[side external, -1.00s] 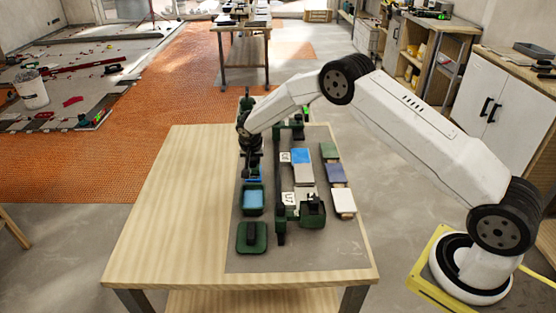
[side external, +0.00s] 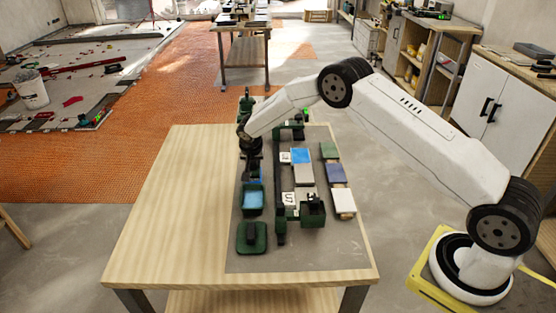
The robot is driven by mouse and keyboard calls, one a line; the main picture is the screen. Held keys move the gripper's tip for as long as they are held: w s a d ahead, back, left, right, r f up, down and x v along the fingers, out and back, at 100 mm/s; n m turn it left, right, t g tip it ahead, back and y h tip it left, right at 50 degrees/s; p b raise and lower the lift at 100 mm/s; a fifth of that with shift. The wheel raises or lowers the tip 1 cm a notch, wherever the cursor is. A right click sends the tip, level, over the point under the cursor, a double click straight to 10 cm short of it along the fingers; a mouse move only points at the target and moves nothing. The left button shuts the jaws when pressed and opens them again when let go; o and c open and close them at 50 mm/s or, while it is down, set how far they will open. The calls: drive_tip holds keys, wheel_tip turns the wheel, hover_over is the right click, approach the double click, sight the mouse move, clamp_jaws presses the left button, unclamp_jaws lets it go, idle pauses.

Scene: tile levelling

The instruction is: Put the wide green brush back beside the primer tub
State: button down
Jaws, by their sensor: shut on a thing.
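My gripper (side external: 250,166) points down over the left part of the grey mat, at the far side of the tubs. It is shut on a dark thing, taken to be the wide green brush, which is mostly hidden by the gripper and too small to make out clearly. A dark green tub with blue contents (side external: 252,198) stands just nearer the camera than my gripper; it may be the primer tub, but no label is legible. I cannot tell whether the held thing touches the mat.
A dark green tray with a black block (side external: 252,237) lies at the near left of the mat (side external: 310,257). A long dark green rail (side external: 281,215) runs beside the tubs. Tile samples (side external: 336,174) lie on the right. The table's left side (side external: 170,220) is bare wood.

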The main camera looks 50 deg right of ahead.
drive_tip(key=shift+f, duration=1)
idle(0.6)
drive_tip(key=shift+c, duration=0.3)
unclamp_jaws()
drive_tip(key=shift+r, duration=0.1)
drive_tip(key=shift+r, duration=3.95)
